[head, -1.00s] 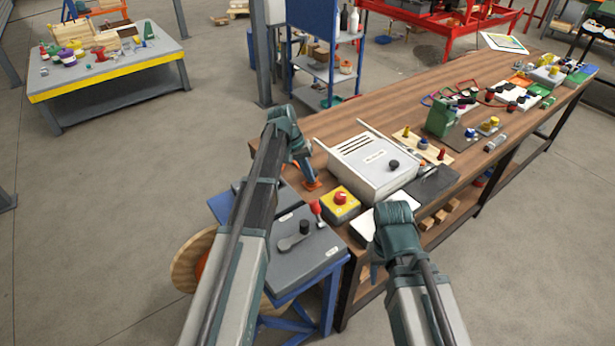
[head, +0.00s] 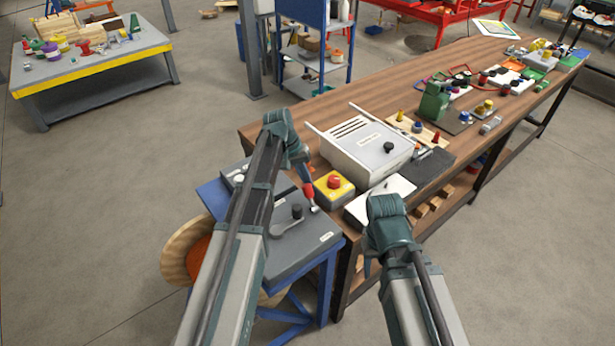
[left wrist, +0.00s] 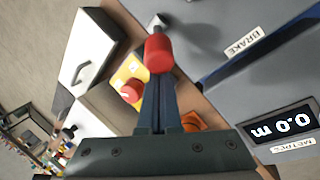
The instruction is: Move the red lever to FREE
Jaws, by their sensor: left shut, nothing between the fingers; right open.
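The red lever (head: 308,192) stands on the grey box by the near corner of the bench, its red grip on a thin metal stem. My left gripper (head: 306,180) is shut and empty, its tips at the red grip. In the left wrist view the shut fingers (left wrist: 158,82) end right by the red grip (left wrist: 158,53); I cannot tell if they touch it. A BRAKE label (left wrist: 244,42) lies on the grey surface beside the lever. No FREE mark is readable. My right gripper (head: 372,264) is open, low in front of the bench.
A yellow box with a red button (head: 334,182) stands close behind the lever. A black crank handle (head: 292,219) is on the same grey box. A display (left wrist: 283,130) reads 0.0 m. A white-grey case (head: 366,150) sits on the bench. Open floor lies to the left.

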